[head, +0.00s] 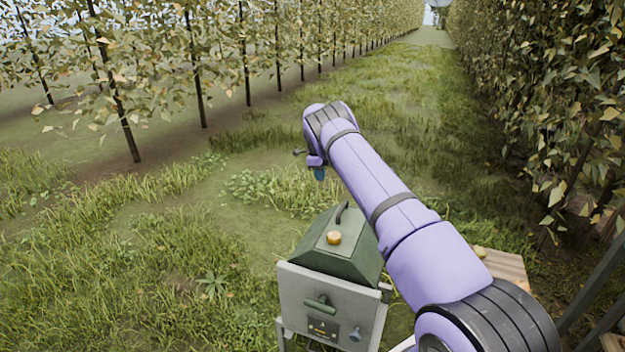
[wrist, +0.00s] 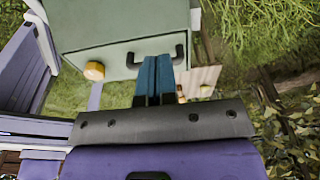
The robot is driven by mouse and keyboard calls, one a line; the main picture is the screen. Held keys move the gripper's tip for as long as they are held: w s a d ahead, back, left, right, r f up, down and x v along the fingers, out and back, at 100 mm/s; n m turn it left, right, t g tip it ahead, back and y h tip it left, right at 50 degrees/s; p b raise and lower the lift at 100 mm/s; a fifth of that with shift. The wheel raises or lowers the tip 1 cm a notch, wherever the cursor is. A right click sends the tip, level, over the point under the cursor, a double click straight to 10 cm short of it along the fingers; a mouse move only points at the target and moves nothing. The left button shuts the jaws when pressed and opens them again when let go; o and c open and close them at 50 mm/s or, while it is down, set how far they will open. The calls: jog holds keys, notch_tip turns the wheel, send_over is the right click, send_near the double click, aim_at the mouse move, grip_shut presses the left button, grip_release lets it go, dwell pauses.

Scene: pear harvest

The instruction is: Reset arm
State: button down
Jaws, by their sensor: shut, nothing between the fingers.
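My purple arm (head: 378,185) reaches forward over the grass from the lower right in the head view. Its gripper (head: 320,174) hangs at the far end, small and partly hidden by the wrist. In the wrist view my gripper (wrist: 153,78) shows two blue fingers pressed together with nothing between them. It is above the ground, near the green-lidded box (head: 312,252), which the fingers partly overlap in the wrist view (wrist: 115,60). I cannot tell the exact gap between them.
The box has a yellow knob (head: 334,238), a black handle (wrist: 179,52) and a grey front (head: 300,292). A wooden board (head: 507,267) lies to its right, partly behind my arm. Leafy rows stand left (head: 120,95) and right (head: 560,110). The grass lane ahead is open.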

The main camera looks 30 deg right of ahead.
jog(key=shift+w+a+r, duration=0.1)
jog(key=shift+r, duration=0.15)
